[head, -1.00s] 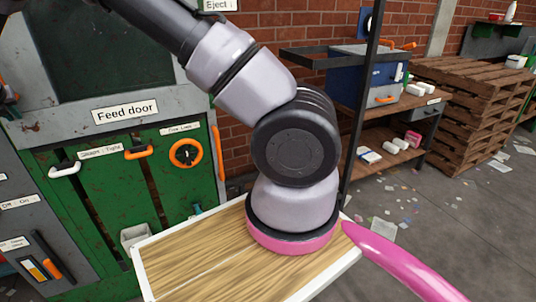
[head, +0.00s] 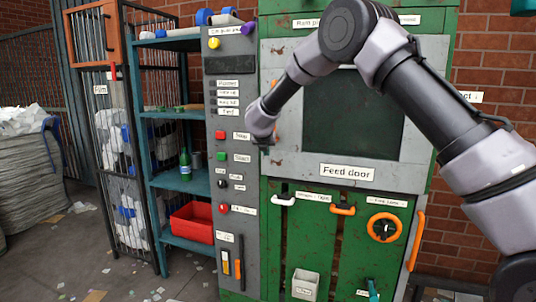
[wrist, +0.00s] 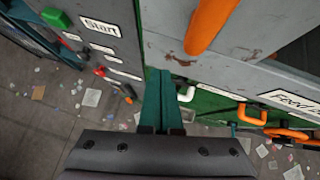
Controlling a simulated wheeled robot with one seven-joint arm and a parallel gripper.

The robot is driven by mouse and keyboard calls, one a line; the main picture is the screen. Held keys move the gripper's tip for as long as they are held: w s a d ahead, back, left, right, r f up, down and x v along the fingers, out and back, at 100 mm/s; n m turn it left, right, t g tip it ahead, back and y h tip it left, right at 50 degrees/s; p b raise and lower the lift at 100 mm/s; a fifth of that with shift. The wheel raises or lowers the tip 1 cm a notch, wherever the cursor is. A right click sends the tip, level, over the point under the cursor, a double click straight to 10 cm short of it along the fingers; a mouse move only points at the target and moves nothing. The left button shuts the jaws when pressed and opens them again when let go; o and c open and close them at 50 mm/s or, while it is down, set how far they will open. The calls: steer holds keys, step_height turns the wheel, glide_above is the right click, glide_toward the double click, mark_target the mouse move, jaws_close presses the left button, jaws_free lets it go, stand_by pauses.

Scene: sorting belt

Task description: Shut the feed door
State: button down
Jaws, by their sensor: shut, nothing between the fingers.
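The feed door is a grey, scuffed panel around a large dark pane or opening, in the upper part of the green machine. Its grey frame (head: 415,150) and the "Feed door" label (head: 347,172) show in the head view; my arm covers its upper part. I cannot tell how far the door stands open. My gripper (head: 264,146) is at the frame's left edge, beside the button column. In the wrist view my gripper (wrist: 165,90) has its teal fingers together, empty, below an orange handle (wrist: 207,25) on the grey panel. I cannot tell if they touch the panel.
The grey button column (head: 225,130) stands close on the left, with start and stop buttons. Lower green doors (head: 300,235) carry white and orange handles and an orange wheel (head: 384,228). A teal shelf (head: 180,182) with a red bin (head: 193,222) is further left.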

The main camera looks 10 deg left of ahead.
steer(key=a+v, duration=0.1)
steer(key=v, duration=0.8)
steer(key=w+d+r+n+t+y, duration=0.1)
steer(key=d+r+n+y, duration=0.1)
steer(key=d+r+n, duration=0.45)
steer(key=w+d+r+n+t+y, duration=0.1)
steer(key=d+r, duration=0.3)
steer(key=r, duration=0.6)
steer(key=s+d+r+n+y, duration=0.3)
steer(key=s+d+r+n, duration=0.4)
steer(key=d+n, duration=0.25)
steer(key=s+d+f+n+g+h, duration=0.1)
steer(key=s+d+f+n, duration=0.2)
steer(key=s+d, duration=0.4)
steer(key=s+d+f+n+g+h, duration=0.2)
steer(key=s+d+f+n, duration=0.2)
steer(key=s, duration=0.8)
steer(key=s+d+f+n+g+h, duration=0.1)
steer(key=s+d+f+n, duration=0.2)
steer(key=s+d+n, duration=0.4)
steer(key=s+d, duration=0.3)
steer(key=d, duration=0.1)
steer(key=shift+d+f+g+h, duration=0.25)
steer(key=shift+d+g+h, duration=0.05)
steer(key=shift+d, duration=0.05)
